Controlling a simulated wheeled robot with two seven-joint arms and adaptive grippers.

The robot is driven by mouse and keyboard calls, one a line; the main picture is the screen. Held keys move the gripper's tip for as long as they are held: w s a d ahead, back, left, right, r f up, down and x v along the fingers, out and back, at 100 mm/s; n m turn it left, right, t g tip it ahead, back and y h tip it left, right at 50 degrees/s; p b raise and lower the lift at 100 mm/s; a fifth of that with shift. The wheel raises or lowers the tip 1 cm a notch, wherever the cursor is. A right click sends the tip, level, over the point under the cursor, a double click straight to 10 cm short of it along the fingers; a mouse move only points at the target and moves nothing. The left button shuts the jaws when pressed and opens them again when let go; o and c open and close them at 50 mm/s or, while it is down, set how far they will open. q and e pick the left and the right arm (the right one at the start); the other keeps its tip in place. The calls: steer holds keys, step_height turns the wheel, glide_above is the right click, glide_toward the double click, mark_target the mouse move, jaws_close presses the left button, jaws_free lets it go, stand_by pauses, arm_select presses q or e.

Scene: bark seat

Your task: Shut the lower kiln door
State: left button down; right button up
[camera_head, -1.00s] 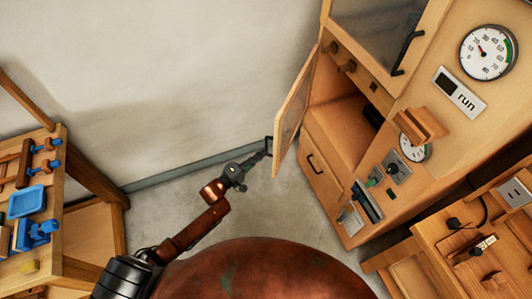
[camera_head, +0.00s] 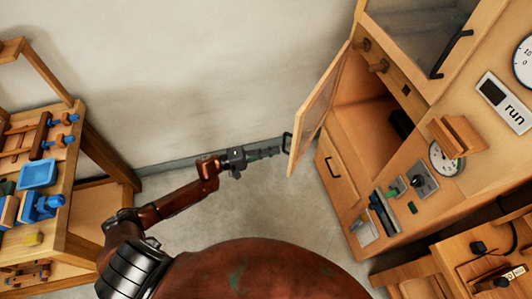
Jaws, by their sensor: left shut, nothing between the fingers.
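The lower kiln door (camera_head: 318,105) is a wooden frame with a pale panel, hinged on the wooden kiln cabinet (camera_head: 385,150) and standing wide open. Its dark handle (camera_head: 287,143) is on the outer side near the bottom free edge. My left gripper (camera_head: 278,151) is shut and empty, with its tips close to the handle and the door's outer face. I cannot tell whether it touches them. My right gripper is out of view.
Above the opening is a glazed upper door (camera_head: 420,35) with a black handle. A workbench with blue tools and a blue tray (camera_head: 38,174) stands at the left. Clear floor lies between.

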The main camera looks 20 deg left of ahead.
mark_target(284, 149)
arm_select(q)
steer(key=shift+x, duration=2.25)
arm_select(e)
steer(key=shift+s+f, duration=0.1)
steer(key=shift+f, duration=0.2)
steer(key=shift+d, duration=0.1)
arm_select(q)
steer(key=shift+d, duration=0.15)
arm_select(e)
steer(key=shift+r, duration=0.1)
